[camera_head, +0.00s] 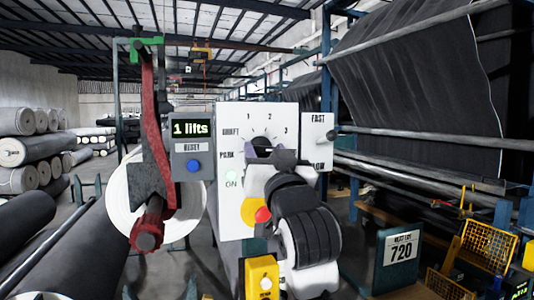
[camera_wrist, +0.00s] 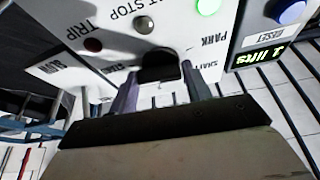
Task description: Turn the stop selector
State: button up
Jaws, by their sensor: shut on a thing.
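The stop selector (camera_head: 261,142) is a dark knob on the white control panel (camera_head: 232,205), ringed by the marks PARK, SHIFT, 1, 2 and 3. In the wrist view the black knob (camera_wrist: 158,66) stands between my two purple-grey fingers. My gripper (camera_wrist: 158,82) is shut on it. In the head view my gripper (camera_head: 264,152) covers the lower part of the knob, and my arm hides the panel below right. Which mark the knob points to cannot be told.
Left of the dial are a "1 lifts" display (camera_head: 191,129) and a blue RESET button (camera_head: 194,166). A FAST/SLOW box (camera_head: 318,142) with a lever is at right. A green ON lamp (camera_head: 232,176) and a red lever (camera_head: 150,110) are close by.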

jog(key=shift+r+m+h, duration=0.1)
jog(key=shift+m+h, duration=0.5)
jog(key=shift+m, duration=0.3)
jog(key=o, duration=0.9)
jog(key=shift+o, duration=0.2)
jog(key=shift+s+d+f, duration=0.1)
jog(key=shift+s+f, duration=0.25)
jog(key=shift+s, duration=0.1)
jog(key=b+v, duration=0.4)
jog(key=v, duration=0.8)
jog(key=shift+s+f+b, duration=0.2)
jog(key=shift+s+b, duration=0.15)
jog(key=shift+d, duration=0.15)
